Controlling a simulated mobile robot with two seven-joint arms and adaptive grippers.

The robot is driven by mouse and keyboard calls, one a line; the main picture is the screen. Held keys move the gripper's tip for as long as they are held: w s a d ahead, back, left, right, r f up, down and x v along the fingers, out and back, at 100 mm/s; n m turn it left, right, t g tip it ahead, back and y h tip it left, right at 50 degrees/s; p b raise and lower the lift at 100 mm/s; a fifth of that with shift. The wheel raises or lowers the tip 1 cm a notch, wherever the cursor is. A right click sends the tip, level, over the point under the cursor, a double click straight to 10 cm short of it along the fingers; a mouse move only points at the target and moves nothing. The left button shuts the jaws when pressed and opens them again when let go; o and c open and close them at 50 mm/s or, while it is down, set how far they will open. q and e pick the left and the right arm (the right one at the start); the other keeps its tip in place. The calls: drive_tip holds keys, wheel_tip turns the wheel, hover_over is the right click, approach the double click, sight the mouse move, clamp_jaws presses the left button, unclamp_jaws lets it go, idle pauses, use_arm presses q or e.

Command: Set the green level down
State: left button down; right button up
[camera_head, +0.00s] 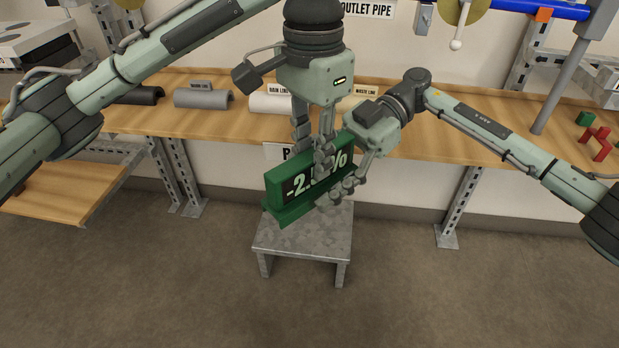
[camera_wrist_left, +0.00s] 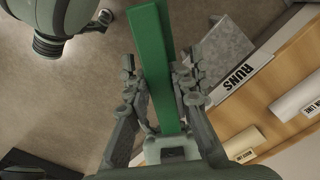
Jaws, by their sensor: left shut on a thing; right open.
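The green level (camera_head: 290,190) is a long upright green block with a "-2.0%" style reading on its face; part of the reading is hidden by fingers. My left gripper (camera_head: 322,165) comes down from above and is shut on the level. In the left wrist view the level (camera_wrist_left: 152,60) runs between the fingers of my left gripper (camera_wrist_left: 160,85). My right gripper (camera_head: 342,192) is open at the level's right end, close in front of its face; I cannot tell whether it touches. The level appears above or at the grey metal stand (camera_head: 300,240); contact is unclear.
The stand also shows in the left wrist view (camera_wrist_left: 222,55), beside a "RUNS" label (camera_wrist_left: 240,75). The wooden bench (camera_head: 215,120) behind carries grey and white pipe pieces (camera_head: 203,98). Red and green blocks (camera_head: 600,142) lie at its right. The floor in front is clear.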

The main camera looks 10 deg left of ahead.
drive_tip(key=shift+s+a+f, duration=0.1)
drive_tip(key=shift+s+a, duration=0.1)
drive_tip(key=shift+w, duration=0.1)
drive_tip(key=c, duration=1.3)
use_arm(q)
drive_tip(key=c, duration=1.6)
unclamp_jaws()
drive_tip(key=shift+c, duration=0.2)
use_arm(e)
drive_tip(key=shift+c, duration=1.3)
use_arm(q)
drive_tip(key=o, duration=0.4)
